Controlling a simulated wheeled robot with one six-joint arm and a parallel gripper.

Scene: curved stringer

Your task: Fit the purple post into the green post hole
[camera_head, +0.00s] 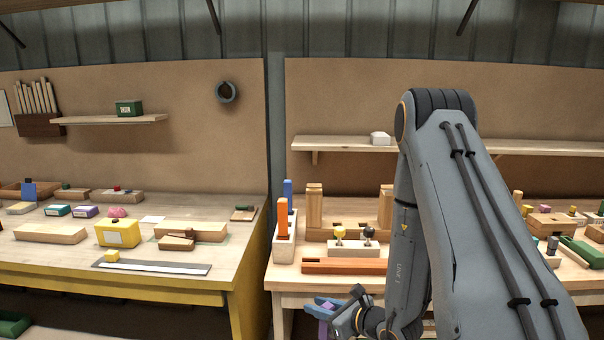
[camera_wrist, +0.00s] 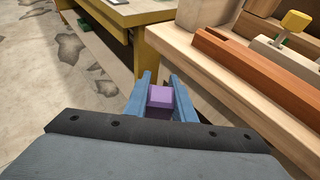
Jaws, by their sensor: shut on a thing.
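My gripper (camera_head: 324,308) is low in front of the right bench's front edge in the head view. In the wrist view its two blue fingers (camera_wrist: 160,90) are shut on the purple post (camera_wrist: 161,97), whose light purple end shows between them. Only a small bit of purple shows in the head view. A pale wooden block (camera_head: 285,245) at the right bench's left end holds an upright orange post (camera_head: 282,217) and a blue post (camera_head: 288,195). I cannot make out a green post hole in either view; my arm hides part of the right bench.
The orange-brown bar (camera_head: 344,266) lies along the right bench's front edge, before a pale block with a yellow knob (camera_head: 340,232). The yellow-framed left bench (camera_head: 60,262) stands across a narrow gap. In the wrist view, open floor (camera_wrist: 50,70) lies left of the fingers.

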